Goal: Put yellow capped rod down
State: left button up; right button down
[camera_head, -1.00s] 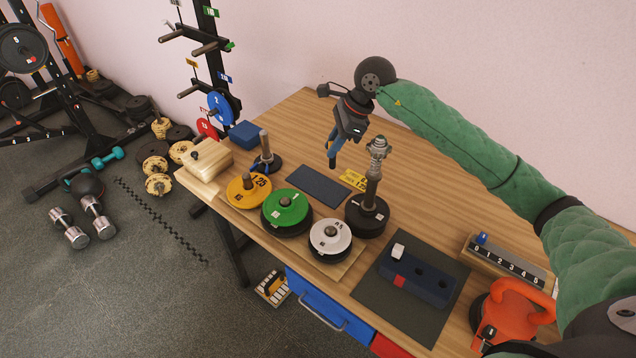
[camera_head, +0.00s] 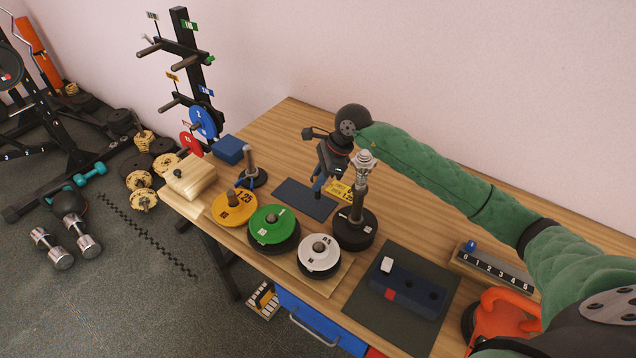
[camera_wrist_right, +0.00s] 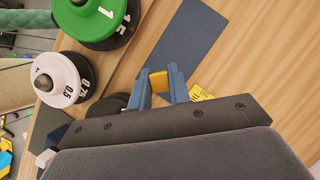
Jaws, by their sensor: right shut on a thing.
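My right gripper (camera_head: 318,184) points down just above the table, by the near-right part of the flat dark blue mat (camera_head: 292,196). In the right wrist view its blue fingers (camera_wrist_right: 159,87) are shut on a yellow block-like end (camera_wrist_right: 158,81), which I take to be the cap of the yellow capped rod. The rest of the rod is hidden, and I cannot tell whether it touches the table. The mat (camera_wrist_right: 187,38) lies beyond the fingers in that view. My left gripper is not in view.
A yellow label card (camera_head: 341,191) lies beside the gripper. A post with a silver top (camera_head: 363,165) on black plates stands close to its right. Yellow (camera_head: 232,209), green (camera_head: 267,221) and white (camera_head: 319,250) plate piles stand in front. The table behind is clear.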

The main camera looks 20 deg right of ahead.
jog(key=shift+f+p, duration=0.5)
jog(key=shift+f, duration=0.85)
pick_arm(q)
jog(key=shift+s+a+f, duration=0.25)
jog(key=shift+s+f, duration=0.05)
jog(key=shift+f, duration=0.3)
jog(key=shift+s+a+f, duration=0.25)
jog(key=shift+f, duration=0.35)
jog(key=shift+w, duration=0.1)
pick_arm(e)
jog(key=shift+f, duration=0.1)
jog(key=c, duration=1.3)
grip_release()
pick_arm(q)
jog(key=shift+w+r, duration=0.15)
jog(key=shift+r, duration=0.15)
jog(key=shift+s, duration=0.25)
